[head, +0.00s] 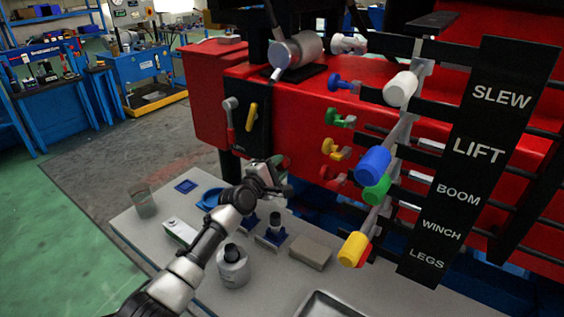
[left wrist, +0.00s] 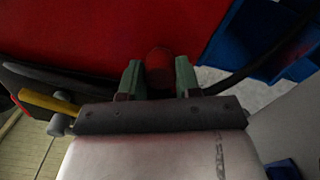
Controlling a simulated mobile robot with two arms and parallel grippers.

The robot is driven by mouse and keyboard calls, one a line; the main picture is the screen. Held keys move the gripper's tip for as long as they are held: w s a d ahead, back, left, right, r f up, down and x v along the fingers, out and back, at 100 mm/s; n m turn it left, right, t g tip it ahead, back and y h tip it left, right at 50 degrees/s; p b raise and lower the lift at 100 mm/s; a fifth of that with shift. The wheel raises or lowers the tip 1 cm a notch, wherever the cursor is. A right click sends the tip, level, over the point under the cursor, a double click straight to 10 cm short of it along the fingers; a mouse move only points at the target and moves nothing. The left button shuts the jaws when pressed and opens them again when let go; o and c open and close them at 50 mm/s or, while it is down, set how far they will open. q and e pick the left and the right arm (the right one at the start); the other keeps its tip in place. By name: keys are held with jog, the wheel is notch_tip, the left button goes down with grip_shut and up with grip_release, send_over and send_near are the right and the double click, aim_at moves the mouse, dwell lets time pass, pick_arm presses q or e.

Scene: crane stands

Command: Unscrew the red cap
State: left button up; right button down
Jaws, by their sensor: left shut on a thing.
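The red cap (left wrist: 158,62) is a small dark red cylinder in the left wrist view, against the red body of the machine. My left gripper (left wrist: 158,82) has its two green fingers on either side of the cap and is shut on it. In the head view my left gripper (head: 280,164) is at the lower front of the red machine (head: 290,105), above the grey table. There the cap is hidden by the gripper and too small to make out. My right gripper is not in view.
Coloured lever knobs, such as a blue one (head: 373,164), stick out at the right, beside a black label board (head: 470,160).

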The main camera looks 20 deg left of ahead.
pick_arm(q)
jog(key=shift+f, duration=0.1)
jog(key=n+p, duration=0.1)
jog(key=n, duration=0.2)
jog(key=shift+n+p, duration=0.5)
jog(key=shift+n, duration=0.6)
jog(key=shift+r+n+p, duration=0.2)
jog(key=shift+n+p, duration=0.65)
jog(key=shift+n, duration=0.35)
jog(key=shift+n+p, duration=0.35)
jog(key=shift+n, duration=0.35)
jog(key=shift+f+n, duration=0.15)
jog(key=shift+n, duration=0.35)
jog(key=shift+f, duration=0.15)
